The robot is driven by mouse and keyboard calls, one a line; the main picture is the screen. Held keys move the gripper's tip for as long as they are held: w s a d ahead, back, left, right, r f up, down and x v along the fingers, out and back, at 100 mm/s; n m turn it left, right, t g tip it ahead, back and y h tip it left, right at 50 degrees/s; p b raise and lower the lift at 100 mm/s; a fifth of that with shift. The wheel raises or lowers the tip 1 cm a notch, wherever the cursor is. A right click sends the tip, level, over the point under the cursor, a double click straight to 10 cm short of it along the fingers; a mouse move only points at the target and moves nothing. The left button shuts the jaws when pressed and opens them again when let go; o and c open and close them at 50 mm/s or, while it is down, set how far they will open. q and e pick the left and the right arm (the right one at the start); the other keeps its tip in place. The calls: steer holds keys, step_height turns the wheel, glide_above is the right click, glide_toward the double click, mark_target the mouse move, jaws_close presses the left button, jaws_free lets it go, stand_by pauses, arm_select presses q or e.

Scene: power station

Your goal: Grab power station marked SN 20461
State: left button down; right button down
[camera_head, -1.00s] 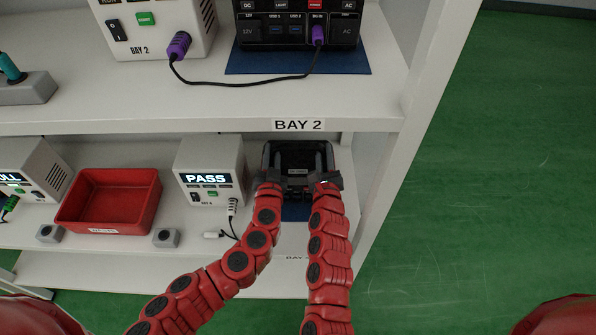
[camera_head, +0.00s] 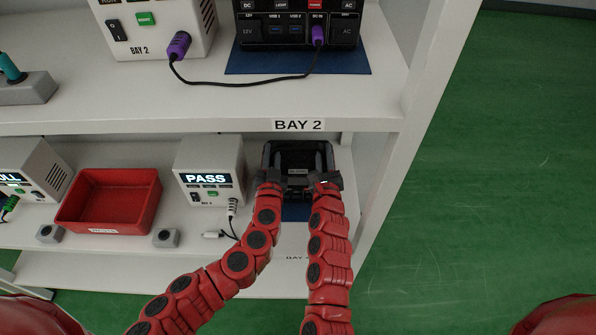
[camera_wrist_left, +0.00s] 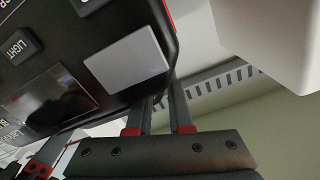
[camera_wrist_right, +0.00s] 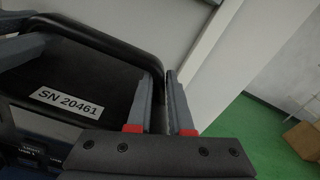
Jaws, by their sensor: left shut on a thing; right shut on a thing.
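The black power station (camera_head: 290,157) stands on the lower shelf at the right, over a blue mat. A white label reading SN 20461 (camera_wrist_right: 66,102) shows on it in the right wrist view. My left gripper (camera_head: 270,178) is shut on its left side; the left wrist view shows the fingers (camera_wrist_left: 163,100) at the black body's edge, beside a LIGHT button and a dark screen. My right gripper (camera_head: 326,180) is shut on its right side; the right wrist view shows the fingers (camera_wrist_right: 160,98) around the black frame bar. The arms hide part of its lower front.
A tester reading PASS (camera_head: 208,174) with a loose cable stands left of the station. A red bin (camera_head: 110,207) is further left. The upper shelf (camera_head: 200,104), marked BAY 2, hangs above; a white shelf upright (camera_head: 398,160) is close on the right.

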arm_select(q)
steer(key=shift+r, duration=0.1)
arm_select(e)
steer(key=shift+r, duration=0.15)
stand_by(0.4)
